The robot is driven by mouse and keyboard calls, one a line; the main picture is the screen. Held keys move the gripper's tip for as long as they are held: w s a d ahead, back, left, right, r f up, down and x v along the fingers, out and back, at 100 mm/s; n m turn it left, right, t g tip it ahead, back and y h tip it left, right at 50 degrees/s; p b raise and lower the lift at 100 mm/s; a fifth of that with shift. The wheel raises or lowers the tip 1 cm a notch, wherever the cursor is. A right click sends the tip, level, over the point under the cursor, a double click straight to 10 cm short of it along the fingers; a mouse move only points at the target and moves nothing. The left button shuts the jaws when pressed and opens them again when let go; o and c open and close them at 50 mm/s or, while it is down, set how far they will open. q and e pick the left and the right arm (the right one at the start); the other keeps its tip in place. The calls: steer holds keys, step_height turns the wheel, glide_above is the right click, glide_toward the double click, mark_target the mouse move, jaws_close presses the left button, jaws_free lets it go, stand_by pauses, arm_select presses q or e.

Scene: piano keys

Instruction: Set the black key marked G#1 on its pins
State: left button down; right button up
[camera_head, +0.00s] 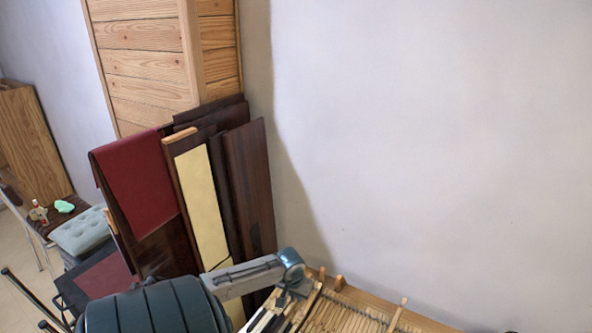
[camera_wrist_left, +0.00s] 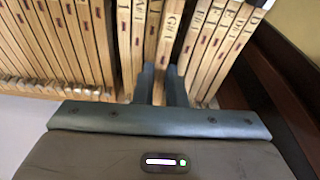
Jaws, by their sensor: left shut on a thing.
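My left gripper (camera_wrist_left: 162,88) is shut on a pale wooden key stick (camera_wrist_left: 165,55), whose handwritten mark looks like G#1. One finger is on each side of the stick, near its end. Other key sticks lie close beside it on both sides. In the head view my left gripper (camera_head: 287,290) is low in the picture, over the left end of the keybed, and the held key cannot be made out there. The black part of the key and its pins are hidden in both views. My right gripper is not in view.
A row of bare wooden key sticks (camera_head: 345,316) runs along the bottom right of the head view, with a wooden rail (camera_head: 375,307) behind it. Dark panels (camera_head: 250,175) lean against the wall at the left. A padded stool (camera_head: 80,232) stands at far left.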

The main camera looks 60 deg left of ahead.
arm_select(q)
steer(key=shift+p, duration=0.45)
steer(key=shift+f, duration=0.55)
stand_by(0.8)
steer(key=c, duration=1.8)
jaws_free()
steer(key=shift+w+p+v, duration=0.2)
steer(key=shift+p+v, duration=0.8)
steer(key=shift+v, duration=0.15)
steer(key=shift+a, duration=0.15)
